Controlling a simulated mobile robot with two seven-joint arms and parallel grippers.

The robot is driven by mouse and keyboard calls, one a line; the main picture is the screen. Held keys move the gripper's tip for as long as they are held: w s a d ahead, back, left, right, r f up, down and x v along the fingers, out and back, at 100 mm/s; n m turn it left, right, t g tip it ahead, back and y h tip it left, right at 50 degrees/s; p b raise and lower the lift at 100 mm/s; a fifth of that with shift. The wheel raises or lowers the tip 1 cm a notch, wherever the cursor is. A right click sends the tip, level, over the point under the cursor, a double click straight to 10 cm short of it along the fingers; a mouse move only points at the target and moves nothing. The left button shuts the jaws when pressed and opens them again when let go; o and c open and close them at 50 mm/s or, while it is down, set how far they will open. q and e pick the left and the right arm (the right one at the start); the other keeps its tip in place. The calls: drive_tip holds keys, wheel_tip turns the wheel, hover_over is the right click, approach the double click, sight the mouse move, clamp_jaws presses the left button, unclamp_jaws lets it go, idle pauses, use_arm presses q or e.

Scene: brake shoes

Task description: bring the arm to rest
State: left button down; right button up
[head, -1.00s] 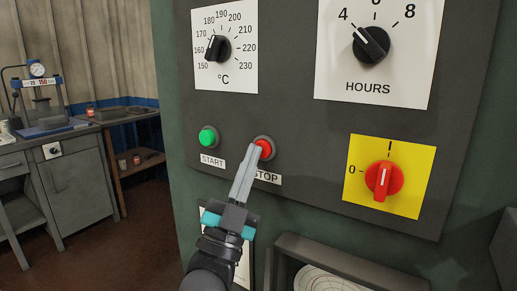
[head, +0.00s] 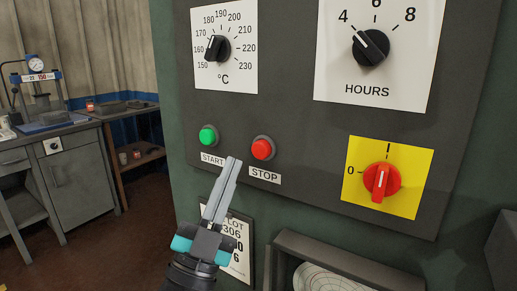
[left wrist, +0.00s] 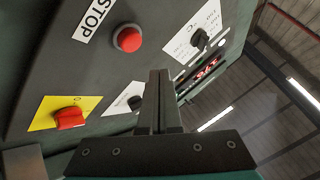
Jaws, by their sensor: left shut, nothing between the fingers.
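My left gripper (head: 232,163) is shut and empty. In the head view its fingertips are below and between the green START button (head: 208,137) and the red STOP button (head: 262,149), apart from the STOP button. In the left wrist view the closed fingers (left wrist: 158,75) point toward the grey control panel (left wrist: 60,75), with the red STOP button (left wrist: 128,39) beside them and uncovered. My right gripper is in neither view.
The panel also carries a temperature knob (head: 217,48), an hours knob (head: 370,47) and a red switch on a yellow plate (head: 382,182). A chart recorder frame (head: 330,262) juts out below. A bench with a press (head: 42,85) stands at the left, with open floor before it.

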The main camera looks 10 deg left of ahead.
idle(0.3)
